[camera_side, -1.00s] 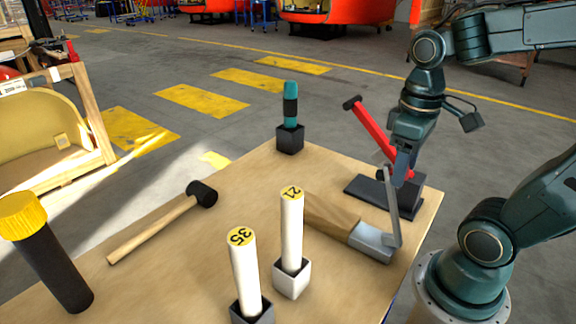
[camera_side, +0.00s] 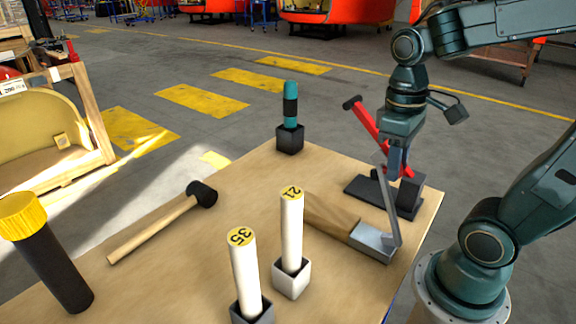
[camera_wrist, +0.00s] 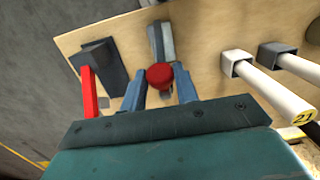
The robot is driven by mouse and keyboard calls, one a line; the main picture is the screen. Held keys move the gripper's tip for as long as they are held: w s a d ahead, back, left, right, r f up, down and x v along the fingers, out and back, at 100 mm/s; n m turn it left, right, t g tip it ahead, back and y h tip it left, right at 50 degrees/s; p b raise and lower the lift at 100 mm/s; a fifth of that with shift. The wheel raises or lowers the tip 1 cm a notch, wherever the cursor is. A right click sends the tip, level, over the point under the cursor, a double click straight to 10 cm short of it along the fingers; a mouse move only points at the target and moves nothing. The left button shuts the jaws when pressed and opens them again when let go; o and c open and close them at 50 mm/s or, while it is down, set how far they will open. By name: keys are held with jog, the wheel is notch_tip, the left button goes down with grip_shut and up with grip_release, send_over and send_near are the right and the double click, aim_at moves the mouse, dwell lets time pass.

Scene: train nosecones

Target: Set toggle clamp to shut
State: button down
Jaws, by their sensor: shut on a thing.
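I take this for the toggle clamp. The lever stands up steeply, tilted slightly to the left. A round red knob (camera_wrist: 159,76) shows between my fingers in the wrist view. My gripper (camera_side: 395,168) is shut on this knob, apparently the lever's top end. In the side view the fingers hide the knob.
A red lever (camera_side: 366,122) with a black grip leans up from a dark base (camera_side: 362,187) close behind my gripper. White sticks numbered 21 (camera_side: 292,225) and 35 (camera_side: 245,275) stand in holders at the front. A mallet (camera_side: 150,228) lies at left; a teal-topped stick (camera_side: 290,105) stands behind.

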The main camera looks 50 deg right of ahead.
jog(key=shift+w+f+g, duration=1.15)
jog(key=shift+w+f, duration=0.9)
jog(key=shift+w, duration=0.8)
jog(key=shift+w+f+g, duration=1.2)
jog(key=shift+w+f, duration=0.85)
jog(key=shift+w, duration=0.75)
jog(key=shift+w+f+g, duration=1.15)
jog(key=shift+w+f, duration=0.9)
jog(key=shift+w, duration=0.8)
jog(key=shift+w+f, duration=0.15)
jog(key=shift+f, duration=0.5)
jog(key=c, duration=1.1)
grip_release()
jog(key=shift+r, duration=0.15)
